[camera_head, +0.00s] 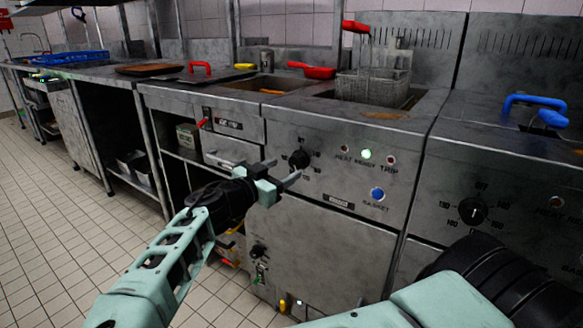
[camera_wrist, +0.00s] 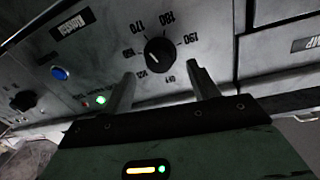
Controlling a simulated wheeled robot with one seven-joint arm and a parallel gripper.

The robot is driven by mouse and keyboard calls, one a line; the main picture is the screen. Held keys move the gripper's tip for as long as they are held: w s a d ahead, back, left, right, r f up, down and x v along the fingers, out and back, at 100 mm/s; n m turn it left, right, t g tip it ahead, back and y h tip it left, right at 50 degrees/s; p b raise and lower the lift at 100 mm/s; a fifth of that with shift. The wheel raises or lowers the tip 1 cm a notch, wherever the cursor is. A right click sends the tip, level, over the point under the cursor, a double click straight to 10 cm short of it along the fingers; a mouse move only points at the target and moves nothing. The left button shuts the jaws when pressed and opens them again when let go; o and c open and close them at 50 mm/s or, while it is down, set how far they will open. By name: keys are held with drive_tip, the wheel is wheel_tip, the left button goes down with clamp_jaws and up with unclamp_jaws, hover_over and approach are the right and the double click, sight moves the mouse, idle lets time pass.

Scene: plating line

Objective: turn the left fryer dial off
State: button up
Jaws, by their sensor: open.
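The left fryer dial (camera_head: 299,158) is a black round knob on the front panel of the left fryer (camera_head: 340,130). In the wrist view the dial (camera_wrist: 160,53) sits among printed numbers such as 170, 180 and 190. A pale mark shows on its face, but I cannot tell its exact setting. My gripper (camera_head: 288,170) is open and empty just in front of the panel, beside the dial. In the wrist view my fingertips (camera_wrist: 161,71) are spread either side of the dial's lower edge, and I cannot tell whether they touch it.
A green lamp (camera_head: 366,154) is lit on the left fryer, above a blue button (camera_head: 377,194). The right fryer's dial (camera_head: 473,211) is to the right. A fry basket (camera_head: 374,86) rests above. Open tiled floor (camera_head: 60,220) lies at the left.

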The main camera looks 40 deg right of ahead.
sight(294, 164)
drive_tip(key=shift+x, duration=2.3)
drive_tip(key=c, duration=1)
